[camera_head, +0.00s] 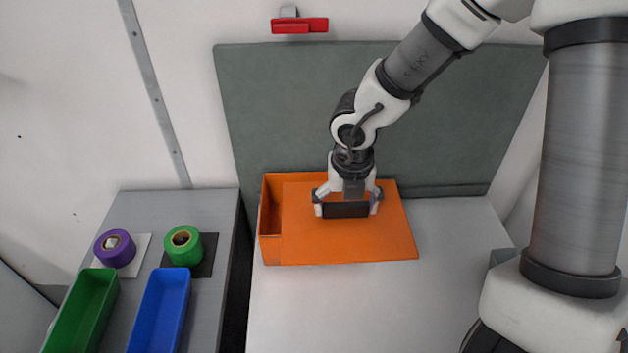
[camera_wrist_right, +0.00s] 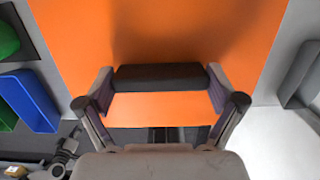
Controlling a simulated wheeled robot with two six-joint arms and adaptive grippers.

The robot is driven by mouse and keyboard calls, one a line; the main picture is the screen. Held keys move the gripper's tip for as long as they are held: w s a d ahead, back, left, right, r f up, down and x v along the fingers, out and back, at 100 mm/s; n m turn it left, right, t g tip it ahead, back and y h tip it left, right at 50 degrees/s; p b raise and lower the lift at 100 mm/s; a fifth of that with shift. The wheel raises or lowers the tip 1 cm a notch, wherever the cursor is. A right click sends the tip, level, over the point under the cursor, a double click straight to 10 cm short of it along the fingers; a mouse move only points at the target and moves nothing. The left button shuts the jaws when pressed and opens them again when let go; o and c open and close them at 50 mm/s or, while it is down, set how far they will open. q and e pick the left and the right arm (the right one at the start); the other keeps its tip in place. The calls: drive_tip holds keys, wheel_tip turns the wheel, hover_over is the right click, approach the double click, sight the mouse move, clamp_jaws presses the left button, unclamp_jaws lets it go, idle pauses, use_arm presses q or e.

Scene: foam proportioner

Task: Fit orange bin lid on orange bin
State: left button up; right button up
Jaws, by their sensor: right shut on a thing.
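The orange bin (camera_head: 270,215) stands on the right-hand light table against the grey-green panel. Its open left end shows; the rest is hidden under the orange lid (camera_head: 380,240). The lid is a flat plate with a black handle (camera_head: 345,210). It lies over or just above the bin, shifted to the right, so it does not cover the left end. I cannot tell whether it touches the rim. My right gripper (camera_head: 346,203) points down and is shut on the handle, which also shows between the fingers in the right wrist view (camera_wrist_right: 160,77). My left gripper is not in view.
On the grey left table are a green bin (camera_head: 82,310), a blue bin (camera_head: 160,308), a purple roll (camera_head: 114,248) and a green roll (camera_head: 183,245). A dark gap separates the tables. The light table (camera_head: 370,310) is clear in front of the orange bin.

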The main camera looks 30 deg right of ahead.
sight(312, 185)
drive_tip(key=w, duration=0.1)
drive_tip(key=w+p, duration=0.1)
drive_tip(key=w, duration=0.1)
drive_tip(key=w+p, duration=0.1)
drive_tip(key=w, duration=0.1)
drive_tip(key=shift+w+a+r, duration=0.1)
drive_tip(key=shift+w+r, duration=0.05)
drive_tip(key=shift+r, duration=0.15)
drive_tip(key=w+f+p, duration=0.1)
drive_tip(key=w, duration=0.1)
drive_tip(key=w+f+p, duration=0.1)
drive_tip(key=w+f, duration=0.1)
drive_tip(key=w, duration=0.1)
drive_tip(key=w+d+f+p, duration=0.1)
drive_tip(key=w, duration=0.1)
drive_tip(key=shift+w+f+p, duration=0.15)
drive_tip(key=shift+f+p, duration=0.15)
drive_tip(key=shift+f, duration=0.1)
drive_tip(key=shift+w+f, duration=0.15)
drive_tip(key=shift+f, duration=0.05)
drive_tip(key=shift+f, duration=0.25)
